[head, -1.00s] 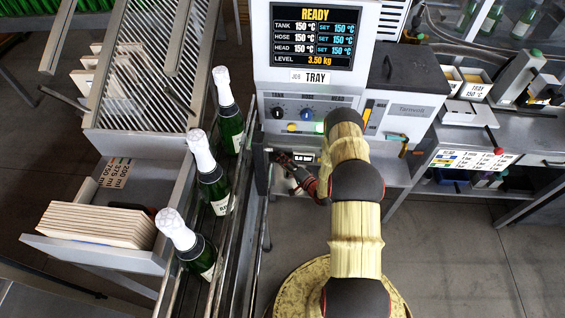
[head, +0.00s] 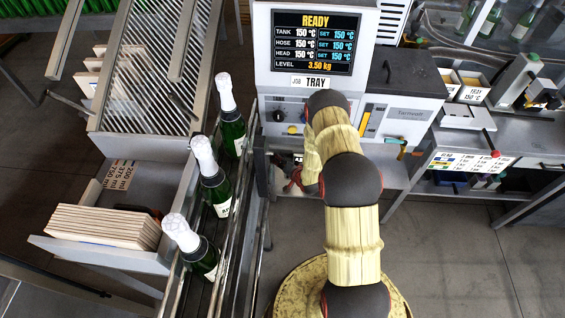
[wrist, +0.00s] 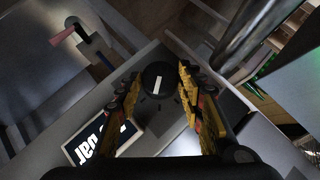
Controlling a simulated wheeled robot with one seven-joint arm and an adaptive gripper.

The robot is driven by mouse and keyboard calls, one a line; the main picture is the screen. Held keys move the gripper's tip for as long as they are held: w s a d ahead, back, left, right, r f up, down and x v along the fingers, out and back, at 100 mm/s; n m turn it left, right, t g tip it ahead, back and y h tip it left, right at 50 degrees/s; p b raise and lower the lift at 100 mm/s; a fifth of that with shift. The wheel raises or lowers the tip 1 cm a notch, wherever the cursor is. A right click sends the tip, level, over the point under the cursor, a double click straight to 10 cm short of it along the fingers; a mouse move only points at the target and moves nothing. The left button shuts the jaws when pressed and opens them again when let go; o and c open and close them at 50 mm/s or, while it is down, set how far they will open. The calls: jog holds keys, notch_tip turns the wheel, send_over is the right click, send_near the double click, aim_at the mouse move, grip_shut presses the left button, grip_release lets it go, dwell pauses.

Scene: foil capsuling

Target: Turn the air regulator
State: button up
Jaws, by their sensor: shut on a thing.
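The air regulator knob (wrist: 158,77) is round and black with a white pointer line. In the wrist view it sits between the two yellow-padded fingers of my gripper (wrist: 159,86), which is shut on it. The pointer line is slightly tilted from upright in that view. A dark readout (wrist: 102,139) with the white letters "bar" lies beside the left finger, its number partly hidden. In the head view, the red part of my gripper (head: 294,181) shows under the front of the machine, and my arm hides the knob.
The glue machine (head: 262,80) stands ahead with its "READY" screen (head: 314,42). Several white-capped bottles, one of them the front bottle (head: 196,246), stand in a rail left of my arm. A carton holder (head: 105,225) is farther left. Open floor lies to the right.

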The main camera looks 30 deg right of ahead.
jog(key=shift+w+a+r+n+g+h+b, duration=0.1)
jog(key=shift+a+n+g+h+b, duration=0.05)
jog(key=shift+n+g+h, duration=0.5)
jog(key=shift+w+a+n+g+h+b, duration=0.1)
jog(key=shift+a+n+g+h+b, duration=0.1)
jog(key=shift+n+g+h, duration=0.45)
jog(key=shift+w+a+r+n+g+h+b, duration=0.15)
jog(key=shift+n+g+h, duration=0.25)
jog(key=shift+g+h, duration=0.45)
jog(key=shift+h, duration=0.25)
jog(key=o, duration=1.2)
jog(key=shift+c, duration=0.2)
jog(key=shift+f, duration=0.1)
jog(key=shift+d, duration=0.1)
